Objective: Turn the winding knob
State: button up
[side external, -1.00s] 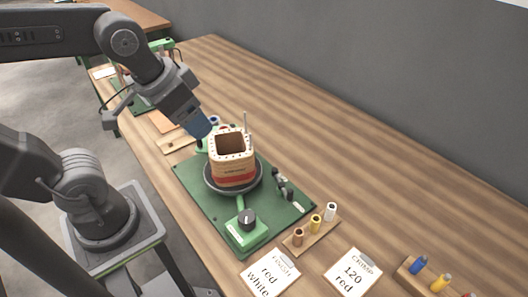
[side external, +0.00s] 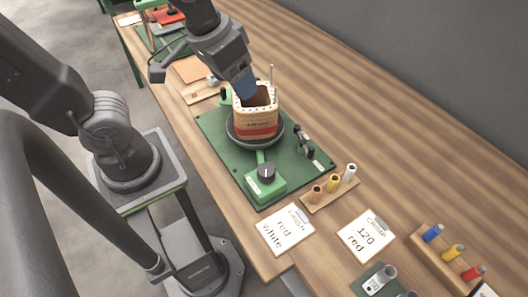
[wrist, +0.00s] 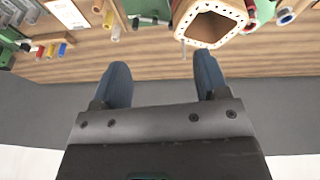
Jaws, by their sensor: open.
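The coil former (side external: 257,112), a cream square tube with a red band, stands on a dark round turntable (side external: 236,135) on that plate. It also shows in the wrist view (wrist: 212,22) at the top. My gripper (wrist: 160,80) is open and empty, its blue fingers apart. In the side view it is above and behind the former, away from the knob; its fingertips are partly hidden by the former.
A wooden rack (side external: 330,196) with several spools stands right of the plate. Another rack (side external: 430,246) holds coloured spools at the right. A thin rod (side external: 272,75) rises beside the former.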

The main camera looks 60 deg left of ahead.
aim_at(266, 169)
jog(key=w+d+f+n+g, duration=0.2)
jog(key=d+f+g, duration=0.1)
jog(key=d+f, duration=0.35)
jog(key=shift+g+y, duration=0.3)
jog(key=f, duration=0.9)
jog(key=d+f, duration=0.1)
jog(key=f, duration=0.3)
jog(key=shift+f, duration=0.25)
jog(key=shift+c, duration=0.2)
